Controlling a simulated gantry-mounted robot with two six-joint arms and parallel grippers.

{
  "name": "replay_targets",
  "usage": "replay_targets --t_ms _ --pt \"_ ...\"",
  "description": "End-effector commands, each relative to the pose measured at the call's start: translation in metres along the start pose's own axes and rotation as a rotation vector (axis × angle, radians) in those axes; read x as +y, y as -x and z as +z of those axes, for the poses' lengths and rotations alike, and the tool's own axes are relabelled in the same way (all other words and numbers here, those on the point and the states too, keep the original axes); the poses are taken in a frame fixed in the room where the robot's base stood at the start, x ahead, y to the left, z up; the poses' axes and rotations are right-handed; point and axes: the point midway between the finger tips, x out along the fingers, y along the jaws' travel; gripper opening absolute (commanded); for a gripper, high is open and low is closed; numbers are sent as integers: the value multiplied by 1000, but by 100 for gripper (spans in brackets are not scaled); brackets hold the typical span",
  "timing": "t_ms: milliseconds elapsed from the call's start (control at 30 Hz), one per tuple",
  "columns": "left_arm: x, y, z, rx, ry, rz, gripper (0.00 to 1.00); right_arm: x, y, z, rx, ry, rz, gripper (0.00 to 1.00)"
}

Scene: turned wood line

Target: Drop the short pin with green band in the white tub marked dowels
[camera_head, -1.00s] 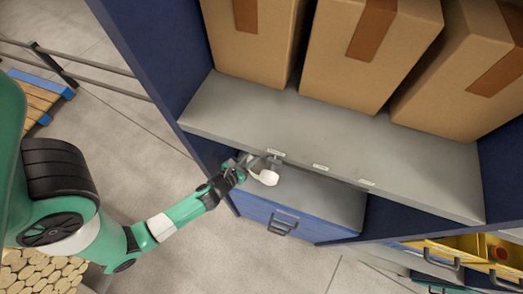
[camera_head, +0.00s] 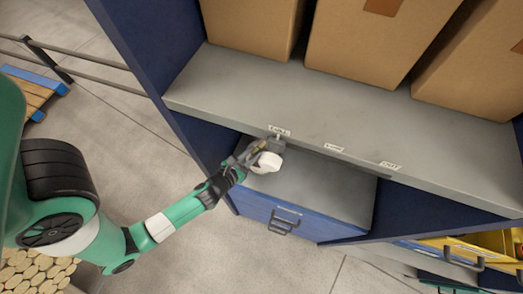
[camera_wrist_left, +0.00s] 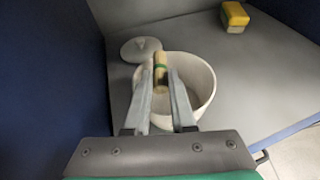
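The short wooden pin with its green band (camera_wrist_left: 160,68) is upright between the fingertips of my left gripper (camera_wrist_left: 160,72). The gripper seems shut on it. In the left wrist view the pin is over the open mouth of the white tub (camera_wrist_left: 203,82), towards its left side. Whether its lower end is below the rim is hard to tell. The tub (camera_head: 267,162) also shows in the head view, partly behind my left gripper (camera_head: 259,149), in the blue unit under the grey shelf. No marking on it is readable. My right gripper is not in view.
A round grey-white lid (camera_wrist_left: 140,49) lies left of the tub. A yellow block (camera_wrist_left: 235,17) sits farther right on the same surface. The grey shelf (camera_head: 330,120), with cardboard boxes (camera_head: 365,40) on it, overhangs the tub. Blue side panels (camera_wrist_left: 40,80) stand close by.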

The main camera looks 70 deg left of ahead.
Motion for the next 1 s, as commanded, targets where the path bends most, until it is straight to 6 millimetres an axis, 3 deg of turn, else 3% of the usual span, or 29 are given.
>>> replay_targets --t_ms 33,200,567,1000 --pt "0 0 0 0 0 0 30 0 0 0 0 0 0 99" --pt "0 0 0 0 0 0 58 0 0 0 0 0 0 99" --pt "0 6 -1 2 -2 0 58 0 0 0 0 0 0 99" --pt "-1 89 -2 -1 -8 -9 58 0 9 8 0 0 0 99"
